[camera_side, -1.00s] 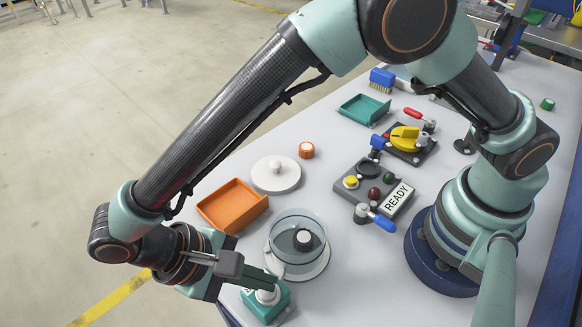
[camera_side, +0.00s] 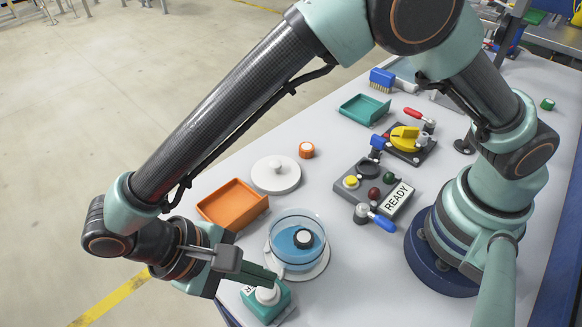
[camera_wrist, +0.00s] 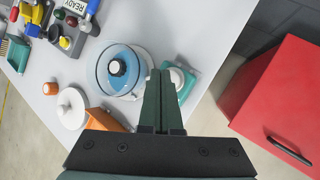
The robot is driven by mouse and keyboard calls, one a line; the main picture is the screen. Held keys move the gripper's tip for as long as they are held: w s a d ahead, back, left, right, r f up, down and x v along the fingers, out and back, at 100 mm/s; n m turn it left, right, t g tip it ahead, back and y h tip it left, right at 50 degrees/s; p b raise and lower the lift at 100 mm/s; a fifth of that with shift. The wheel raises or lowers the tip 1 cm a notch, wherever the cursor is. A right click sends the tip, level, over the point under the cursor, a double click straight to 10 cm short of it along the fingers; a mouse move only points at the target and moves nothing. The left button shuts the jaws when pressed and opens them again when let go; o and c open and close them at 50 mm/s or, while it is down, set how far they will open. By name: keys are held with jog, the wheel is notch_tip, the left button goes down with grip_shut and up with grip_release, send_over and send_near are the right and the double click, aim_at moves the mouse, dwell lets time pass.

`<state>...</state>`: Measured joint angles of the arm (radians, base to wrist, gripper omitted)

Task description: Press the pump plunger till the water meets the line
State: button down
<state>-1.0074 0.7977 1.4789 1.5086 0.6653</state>
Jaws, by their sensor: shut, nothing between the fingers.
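The pump is a teal box (camera_side: 265,302) with a white plunger (camera_side: 268,293) on top, near the table's front corner. The glass bowl (camera_side: 297,238) stands just beyond it on a white base and holds blue water; a black and white round piece sits inside. No fill line can be made out on the glass. My gripper (camera_side: 270,279) is shut and empty, its tips at the plunger's top; I cannot tell if they press on it. In the wrist view the shut fingers (camera_wrist: 160,85) lie beside the plunger (camera_wrist: 178,78), partly covering the pump.
An orange tray (camera_side: 232,204) and a white knobbed lid (camera_side: 276,175) lie left of and behind the bowl. A control panel (camera_side: 375,190) with a READY sign (camera_side: 397,198) stands to the right. A red cabinet (camera_wrist: 285,105) shows beyond the table edge.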

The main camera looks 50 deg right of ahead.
aim_at(262, 289)
jog(key=shift+r, duration=0.3)
jog(key=shift+r, duration=2.9)
jog(key=w+d+r+m+t+y, duration=0.1)
jog(key=w+d+r+t+y, duration=0.15)
jog(key=w+d+r, duration=0.35)
jog(key=w+d+r+m+t+y, duration=0.1)
jog(key=w+d+r+y, duration=0.2)
jog(key=d, duration=0.6)
jog(key=d+r+m+t, duration=0.1)
jog(key=d+t, duration=0.5)
jog(key=d, duration=0.9)
jog(key=shift+w+d+r+m+y, duration=0.2)
jog(key=shift+r+m+y, duration=0.15)
jog(key=shift+m, duration=0.15)
